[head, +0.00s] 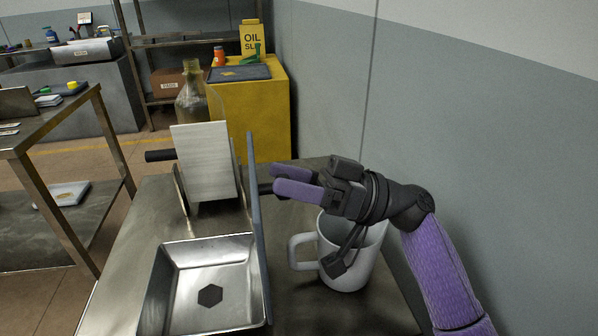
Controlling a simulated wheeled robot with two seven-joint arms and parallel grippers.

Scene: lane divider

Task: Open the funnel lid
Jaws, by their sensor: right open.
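A pale grey flat panel (205,160), which looks like the funnel lid, stands steeply tilted on the metal bench. A black handle (159,155) sticks out at its left. A second dark handle (265,188) sticks out at the right, beyond the divider. My right gripper (274,178) comes in from the right with its two purple fingers apart, pointing left. Its fingertips are close to the right-hand handle; I cannot tell whether they touch it. The funnel behind the panel is mostly hidden. My left gripper is not in view.
A thin blue-grey divider (254,215) stands upright beside a metal tray (165,285) holding a dark hexagonal piece (210,295). A white mug (345,268) stands under my right gripper. A wall closes off the right side. A yellow cabinet (245,125) stands behind.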

